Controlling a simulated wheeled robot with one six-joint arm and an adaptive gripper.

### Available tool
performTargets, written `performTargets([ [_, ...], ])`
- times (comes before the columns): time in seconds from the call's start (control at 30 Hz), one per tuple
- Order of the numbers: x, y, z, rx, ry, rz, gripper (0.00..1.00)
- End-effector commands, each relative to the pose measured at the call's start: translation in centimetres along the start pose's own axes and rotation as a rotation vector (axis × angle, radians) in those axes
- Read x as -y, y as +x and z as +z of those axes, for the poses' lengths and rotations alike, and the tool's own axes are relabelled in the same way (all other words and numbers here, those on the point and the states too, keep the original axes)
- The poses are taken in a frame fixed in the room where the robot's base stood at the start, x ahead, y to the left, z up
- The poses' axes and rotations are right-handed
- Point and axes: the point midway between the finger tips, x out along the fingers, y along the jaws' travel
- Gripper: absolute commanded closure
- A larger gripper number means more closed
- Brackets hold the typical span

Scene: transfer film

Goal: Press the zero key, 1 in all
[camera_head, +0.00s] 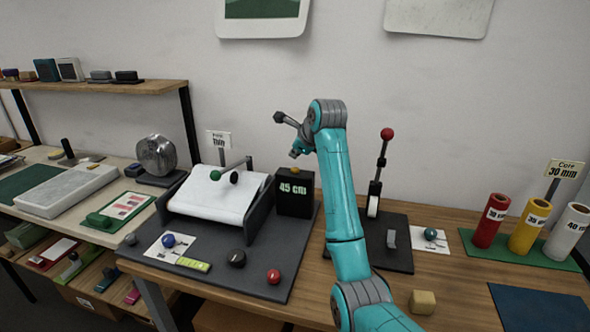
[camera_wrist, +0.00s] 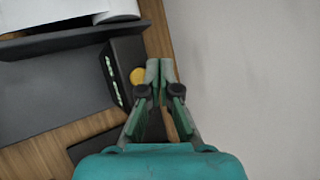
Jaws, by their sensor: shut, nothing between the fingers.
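A black counter box (camera_head: 295,197) reading "45 cm" stands at the back right of the dark machine base. An orange-yellow round key (camera_head: 295,170), which looks like the zero key, sits on its top. In the wrist view, the box (camera_wrist: 122,70) shows its lit digits side-on, and the yellow key (camera_wrist: 137,76) lies just left of my fingertips. My gripper (camera_wrist: 160,68) is shut and empty, beside the key in this view. In the head view, my gripper (camera_head: 298,151) is small and partly hidden by my arm, above the box. I cannot tell its exact height over the key.
A white film roll (camera_head: 215,198) lies left of the box, with green and black knobs above it. A red button (camera_head: 273,276) and a black knob (camera_head: 236,258) sit on the front of the base. A red-topped lever (camera_head: 386,134) stands to the right.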

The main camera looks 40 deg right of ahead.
Motion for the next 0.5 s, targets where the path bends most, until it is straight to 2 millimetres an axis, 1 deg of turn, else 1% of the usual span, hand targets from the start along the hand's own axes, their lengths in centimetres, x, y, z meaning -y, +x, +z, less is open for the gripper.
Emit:
performTargets([
  [0.03,-0.31,0.40,-0.30,-0.001,0.000,0.001,1.00],
  [0.2,-0.81,1.10,-0.81,0.000,0.000,0.000,1.00],
  [0.5,-1.01,1.37,-1.01,0.000,-0.001,0.000,1.00],
])
